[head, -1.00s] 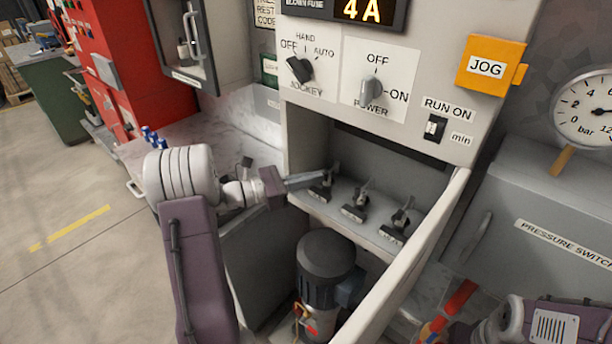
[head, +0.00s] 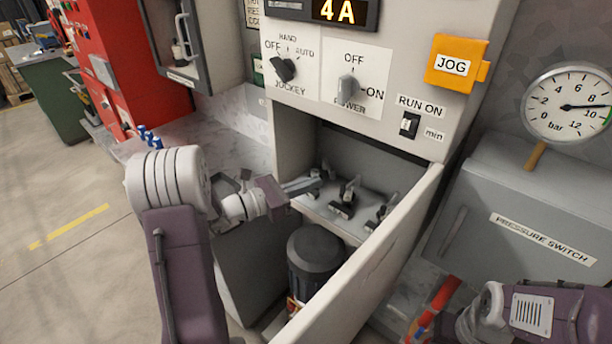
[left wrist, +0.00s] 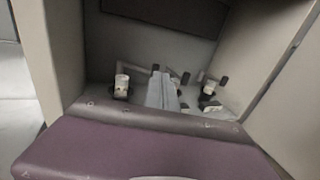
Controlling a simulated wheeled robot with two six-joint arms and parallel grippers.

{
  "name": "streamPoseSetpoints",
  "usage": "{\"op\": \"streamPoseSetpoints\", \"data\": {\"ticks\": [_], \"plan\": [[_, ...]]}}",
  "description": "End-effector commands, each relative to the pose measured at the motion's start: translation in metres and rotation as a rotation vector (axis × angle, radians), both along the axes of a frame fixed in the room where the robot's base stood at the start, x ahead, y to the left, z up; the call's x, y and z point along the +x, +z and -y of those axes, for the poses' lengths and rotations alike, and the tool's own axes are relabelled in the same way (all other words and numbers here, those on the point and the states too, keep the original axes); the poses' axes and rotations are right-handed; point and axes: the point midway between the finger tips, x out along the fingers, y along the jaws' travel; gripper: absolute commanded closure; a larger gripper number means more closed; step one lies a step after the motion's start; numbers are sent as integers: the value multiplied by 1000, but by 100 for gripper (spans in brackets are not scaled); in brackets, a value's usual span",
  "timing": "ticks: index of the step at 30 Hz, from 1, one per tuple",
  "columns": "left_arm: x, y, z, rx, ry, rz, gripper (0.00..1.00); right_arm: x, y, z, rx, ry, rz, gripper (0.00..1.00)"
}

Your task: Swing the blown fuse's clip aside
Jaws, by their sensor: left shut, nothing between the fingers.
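Three fuse holders with dark clips stand in a row on the grey shelf of the open compartment: the left one (head: 327,170), the middle one (head: 343,200) and the right one (head: 382,214). The display (head: 339,10) above reads 4A. My left gripper (head: 308,185) is shut and empty, its tips at the left holder; contact cannot be told. In the left wrist view its fingers (left wrist: 163,93) lie between two pale fuses, one at left (left wrist: 122,84) and one at right (left wrist: 209,87). The fingers hide part of the row.
An open pale door or side panel (head: 375,255) bounds the compartment on the right. A dark motor (head: 316,250) stands below the shelf. Knobs and a JOG box (head: 455,63) are above. A pressure switch box (head: 525,205) is at the right.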

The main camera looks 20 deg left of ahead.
Motion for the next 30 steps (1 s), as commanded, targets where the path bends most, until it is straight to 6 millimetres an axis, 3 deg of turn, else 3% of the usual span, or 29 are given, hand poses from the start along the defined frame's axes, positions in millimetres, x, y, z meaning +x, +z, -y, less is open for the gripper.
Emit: {"op": "streamPoseSetpoints", "data": {"ticks": [6, 12, 30], "plan": [[-33, 1, -30, 2, 6, 2, 100, 0, 1, 0, 0, 0, 0, 68], [-49, 1, -41, 2, 1, 1, 100, 0, 1, 0, 0, 0, 0, 68], [-51, 1, -42, 2, 0, 1, 100, 0, 1, 0, 0, 0, 0, 68]]}}
